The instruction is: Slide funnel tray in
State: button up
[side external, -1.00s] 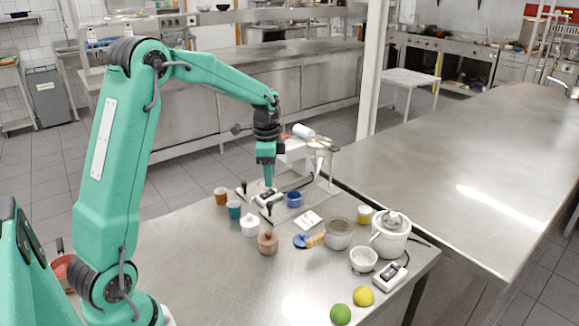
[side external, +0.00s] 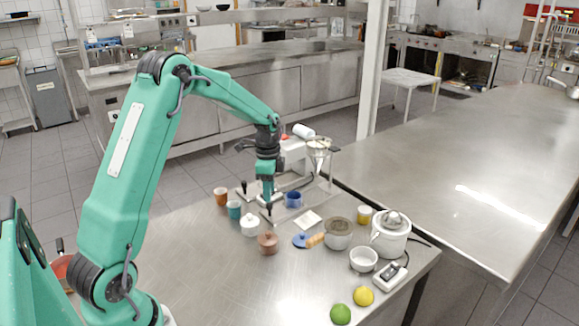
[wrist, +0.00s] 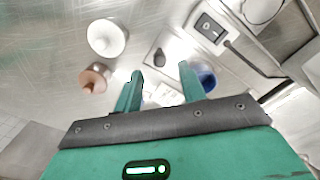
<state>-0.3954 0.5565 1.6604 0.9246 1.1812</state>
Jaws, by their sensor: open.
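My gripper (side external: 267,197) points straight down near the back of the steel table, fingers low beside the small blue cup (side external: 293,198). In the wrist view, my gripper (wrist: 160,72) has its fingers apart. A small dark knob (wrist: 159,58) shows in the gap between them; no contact is visible. The blue cup (wrist: 207,77) shows partly hidden just right of the right finger. A funnel-like vessel (side external: 319,145) stands on a slim stand behind the cup, by a white machine (side external: 293,154). I cannot tell which part is the funnel tray.
A white jar (side external: 250,225) and a brown jar (side external: 268,243) stand in front of my gripper. Teal (side external: 234,209) and orange-brown (side external: 221,196) cups are to the left. A switch box (wrist: 210,27) with a cable lies nearby.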

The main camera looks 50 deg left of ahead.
jog(key=shift+f, duration=2.05)
grip_shut()
